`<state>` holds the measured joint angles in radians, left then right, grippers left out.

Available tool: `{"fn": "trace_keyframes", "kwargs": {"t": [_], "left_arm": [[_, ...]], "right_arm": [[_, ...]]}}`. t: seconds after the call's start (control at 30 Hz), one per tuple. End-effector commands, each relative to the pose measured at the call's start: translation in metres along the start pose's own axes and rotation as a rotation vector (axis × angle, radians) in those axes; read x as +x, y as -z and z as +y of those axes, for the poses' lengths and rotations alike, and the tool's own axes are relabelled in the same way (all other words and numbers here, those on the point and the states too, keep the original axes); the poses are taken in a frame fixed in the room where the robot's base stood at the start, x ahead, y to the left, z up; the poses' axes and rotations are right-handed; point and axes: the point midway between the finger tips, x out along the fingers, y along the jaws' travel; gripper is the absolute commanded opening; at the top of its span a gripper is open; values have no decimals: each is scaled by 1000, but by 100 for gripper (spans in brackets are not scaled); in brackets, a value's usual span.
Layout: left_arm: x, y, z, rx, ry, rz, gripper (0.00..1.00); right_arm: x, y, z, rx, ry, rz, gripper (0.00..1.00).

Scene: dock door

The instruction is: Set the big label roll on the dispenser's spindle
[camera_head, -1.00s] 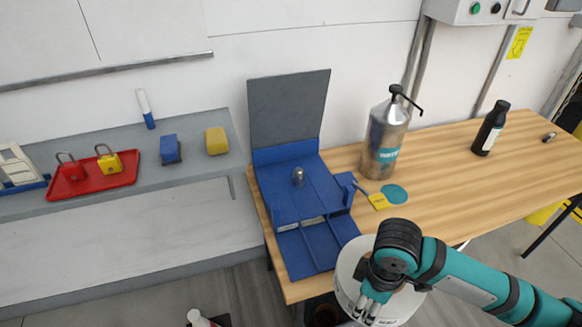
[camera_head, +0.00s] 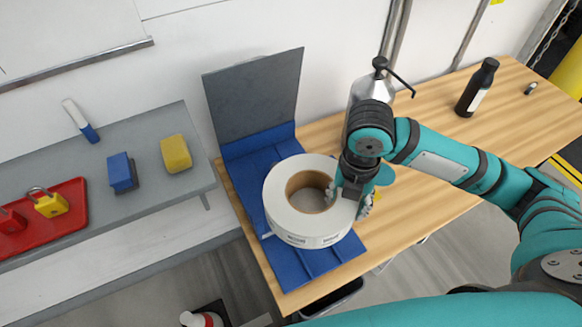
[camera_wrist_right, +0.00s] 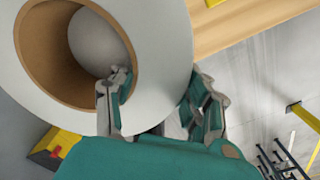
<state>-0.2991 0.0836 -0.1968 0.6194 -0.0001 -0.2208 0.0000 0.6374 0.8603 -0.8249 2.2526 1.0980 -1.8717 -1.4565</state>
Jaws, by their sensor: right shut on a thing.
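The big label roll (camera_head: 283,220) is white with a brown core. It is held level over the blue dispenser (camera_head: 262,148), and I cannot tell if it touches it. The roll hides the dispenser's spindle; no spindle tip shows through the core. My right gripper (camera_head: 358,195) is shut on the right side of the roll's ring. In the right wrist view the roll (camera_wrist_right: 165,45) fills the upper left, and the gripper (camera_wrist_right: 155,108) has one finger at the core and the other outside the rim. My left gripper is out of view.
The dispenser's grey back plate (camera_head: 255,95) stands behind the roll. A metal pump bottle (camera_head: 372,88) is close behind my right gripper. A black bottle (camera_head: 478,88) stands farther right on the wooden table (camera_head: 430,120). The grey shelf (camera_head: 150,210) at left holds a yellow sponge (camera_head: 176,153).

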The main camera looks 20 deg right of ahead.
Motion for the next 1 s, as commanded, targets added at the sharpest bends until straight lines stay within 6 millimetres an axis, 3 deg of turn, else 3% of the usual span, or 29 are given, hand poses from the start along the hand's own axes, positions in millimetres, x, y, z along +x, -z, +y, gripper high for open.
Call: {"fn": "trace_keyframes", "kwargs": {"t": [0.1,0.6,0.83,1.0], "left_arm": [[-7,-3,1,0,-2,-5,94],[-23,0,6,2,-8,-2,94],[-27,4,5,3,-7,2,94],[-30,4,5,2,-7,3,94]], "right_arm": [[-4,-21,23,4,-8,-1,0],[-4,-102,103,5,-6,-2,0],[-4,-125,126,4,-6,-2,0],[26,-123,123,4,-1,1,0]]}}
